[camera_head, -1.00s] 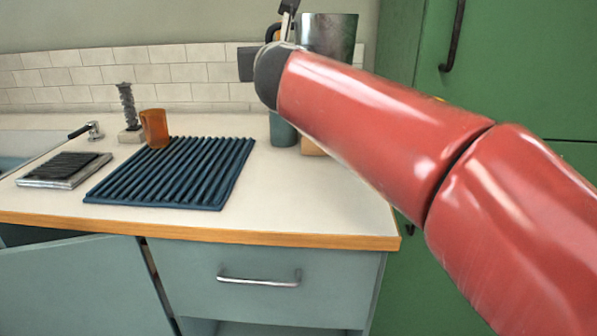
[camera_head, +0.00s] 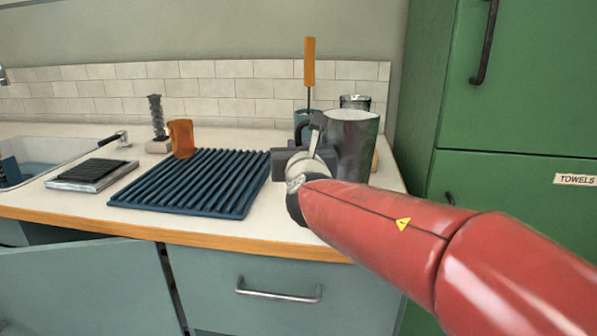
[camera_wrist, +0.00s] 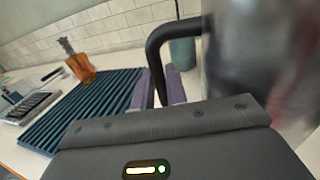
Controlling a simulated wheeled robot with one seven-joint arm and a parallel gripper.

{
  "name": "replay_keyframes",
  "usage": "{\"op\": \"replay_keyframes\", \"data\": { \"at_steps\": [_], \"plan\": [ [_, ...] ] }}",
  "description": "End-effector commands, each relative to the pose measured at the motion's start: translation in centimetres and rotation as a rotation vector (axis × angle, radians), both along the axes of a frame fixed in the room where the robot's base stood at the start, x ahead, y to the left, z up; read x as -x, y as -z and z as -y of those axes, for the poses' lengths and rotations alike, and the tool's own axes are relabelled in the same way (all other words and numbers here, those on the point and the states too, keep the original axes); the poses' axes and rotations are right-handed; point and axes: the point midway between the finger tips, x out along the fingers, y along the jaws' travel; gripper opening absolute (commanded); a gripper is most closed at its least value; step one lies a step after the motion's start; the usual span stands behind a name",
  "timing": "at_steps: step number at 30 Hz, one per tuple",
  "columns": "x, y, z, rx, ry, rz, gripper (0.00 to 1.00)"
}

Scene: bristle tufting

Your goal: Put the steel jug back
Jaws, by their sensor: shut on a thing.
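The steel jug (camera_head: 352,148) is grey and shiny, upright, above or on the right end of the counter; my arm hides its lower part, so I cannot tell if it touches. My gripper (camera_head: 300,158) is at its left side. In the wrist view the jug's body (camera_wrist: 262,65) fills the right, blurred. Its black handle (camera_wrist: 157,48) runs down between the fingers of my gripper (camera_wrist: 160,90), which are shut on it.
A teal container (camera_head: 302,118) with a wood-handled tool (camera_head: 309,62) and a dark cup (camera_head: 356,102) stand behind the jug. A ribbed blue mat (camera_head: 195,183) and an orange cup (camera_head: 181,138) are left. A green cabinet (camera_head: 540,90) bounds the right.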

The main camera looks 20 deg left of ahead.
Motion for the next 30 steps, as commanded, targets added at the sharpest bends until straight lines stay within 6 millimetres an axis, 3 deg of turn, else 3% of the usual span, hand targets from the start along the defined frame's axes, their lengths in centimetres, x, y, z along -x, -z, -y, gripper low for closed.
{"op": "replay_keyframes", "data": {
  "at_steps": [7,20,21,24,30],
  "plan": [
    [0.0,3.5,0.0,0.002,0.0,0.001,0.0],
    [0.0,4.1,0.0,0.0,0.0,0.002,0.0],
    [0.0,4.0,0.0,0.0,-0.001,0.0,0.19],
    [0.0,4.0,0.0,0.0,-0.001,-0.001,0.32],
    [0.0,4.0,0.0,0.0,-0.001,-0.001,0.36]
  ]
}}
